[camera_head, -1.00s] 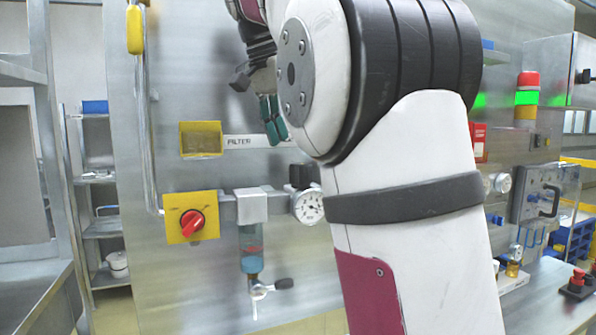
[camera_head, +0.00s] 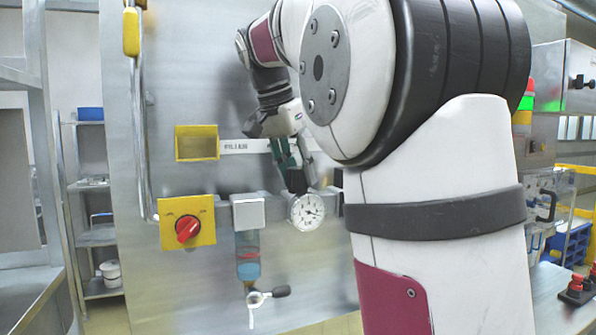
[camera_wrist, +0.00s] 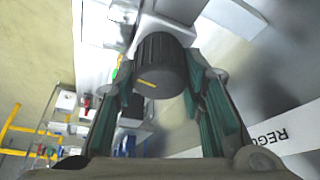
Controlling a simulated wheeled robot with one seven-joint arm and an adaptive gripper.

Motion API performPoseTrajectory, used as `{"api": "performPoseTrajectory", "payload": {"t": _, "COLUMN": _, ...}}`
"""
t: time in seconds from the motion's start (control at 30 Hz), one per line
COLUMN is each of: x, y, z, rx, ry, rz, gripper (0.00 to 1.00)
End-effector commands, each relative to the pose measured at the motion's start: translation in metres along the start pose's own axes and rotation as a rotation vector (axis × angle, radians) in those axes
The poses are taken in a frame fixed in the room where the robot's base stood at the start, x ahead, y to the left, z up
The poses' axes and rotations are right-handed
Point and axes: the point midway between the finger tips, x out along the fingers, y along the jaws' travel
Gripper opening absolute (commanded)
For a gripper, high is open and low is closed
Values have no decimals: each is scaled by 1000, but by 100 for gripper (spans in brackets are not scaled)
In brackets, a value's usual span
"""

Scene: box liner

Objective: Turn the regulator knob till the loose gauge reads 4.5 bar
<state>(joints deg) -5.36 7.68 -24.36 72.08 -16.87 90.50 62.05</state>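The dark ribbed regulator knob (camera_wrist: 160,65) with a yellow mark sits between the fingertips of my gripper (camera_wrist: 160,72) in the wrist view. The green-padded fingers stand apart on either side of it; I cannot tell whether both touch it. In the head view my gripper (camera_head: 297,182) points down just above a round white gauge (camera_head: 306,211), and the knob is mostly hidden behind the fingers. The gauge's dark needle points roughly right; its numbers are too small to read, and I cannot tell whether it is the loose gauge.
A red rotary switch (camera_head: 187,229) on a yellow plate and a filter bowl (camera_head: 247,256) with a small valve (camera_head: 267,294) are left of the gauge. A yellow-framed pocket (camera_head: 197,142) is above. My own arm hides much of the panel's right side.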

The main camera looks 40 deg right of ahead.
Motion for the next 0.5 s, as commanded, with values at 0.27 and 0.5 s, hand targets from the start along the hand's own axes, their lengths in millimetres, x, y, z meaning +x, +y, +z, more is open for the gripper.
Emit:
{"api": "performPoseTrajectory", "payload": {"t": 0.27, "x": 0, "y": 1, "z": 0, "rx": -4, "ry": -1, "rz": 1, "gripper": 10}}
{"api": "performPoseTrajectory", "payload": {"t": 0.5, "x": 0, "y": 1, "z": 0, "rx": -64, "ry": -2, "rz": -22, "gripper": 10}}
